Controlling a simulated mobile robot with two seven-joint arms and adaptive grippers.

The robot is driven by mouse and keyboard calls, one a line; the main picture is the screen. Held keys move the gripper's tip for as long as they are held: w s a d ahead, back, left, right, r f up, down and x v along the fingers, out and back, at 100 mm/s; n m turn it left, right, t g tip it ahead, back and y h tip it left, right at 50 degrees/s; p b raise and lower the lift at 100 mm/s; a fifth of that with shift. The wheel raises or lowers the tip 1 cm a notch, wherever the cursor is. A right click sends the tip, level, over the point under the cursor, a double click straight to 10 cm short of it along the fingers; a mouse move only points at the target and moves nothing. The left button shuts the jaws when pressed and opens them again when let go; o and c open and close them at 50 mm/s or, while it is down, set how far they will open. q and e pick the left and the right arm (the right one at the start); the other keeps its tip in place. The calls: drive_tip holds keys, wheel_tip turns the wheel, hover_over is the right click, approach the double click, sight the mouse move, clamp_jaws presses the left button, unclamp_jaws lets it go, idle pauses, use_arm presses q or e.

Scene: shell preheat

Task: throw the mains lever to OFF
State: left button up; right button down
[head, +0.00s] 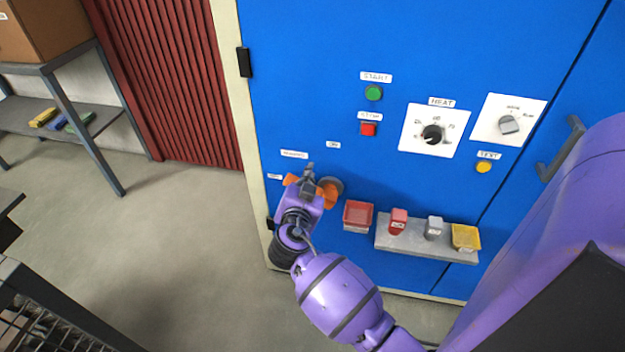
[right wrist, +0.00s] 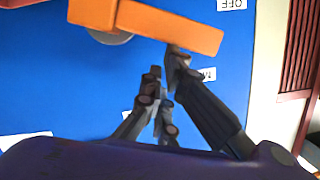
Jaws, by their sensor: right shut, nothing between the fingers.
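The orange mains lever (head: 328,196) is on the blue cabinet front, its round mount at the right and its arm running left towards the OFF label (head: 275,176). My right gripper (head: 308,170) is in front of the lever and hides its middle. In the right wrist view the lever arm (right wrist: 170,27) lies close beyond the fingertips (right wrist: 167,65), with the OFF label (right wrist: 232,4) past its end. The right gripper is shut and empty; one fingertip appears at the lever's edge, but I cannot tell if it touches. My left gripper is out of view.
The ON label (head: 333,145) is above right of the lever. A red tray (head: 357,216) and a grey shelf (head: 400,241) with small red, grey and yellow items are to the right. Green (head: 374,93) and red (head: 368,129) buttons are above. Open floor lies left.

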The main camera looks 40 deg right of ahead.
drive_tip(key=shift+w+a+f+n+g+b, duration=0.15)
drive_tip(key=shift+w+a+f+n+b, duration=0.4)
drive_tip(key=shift+b, duration=0.35)
drive_tip(key=shift+w+a+f+n+g+b, duration=0.15)
drive_tip(key=shift+w+a+f+n+b, duration=0.3)
drive_tip(key=shift+f+b, duration=0.35)
drive_tip(key=shift+d+r, duration=0.15)
drive_tip(key=shift+r, duration=0.05)
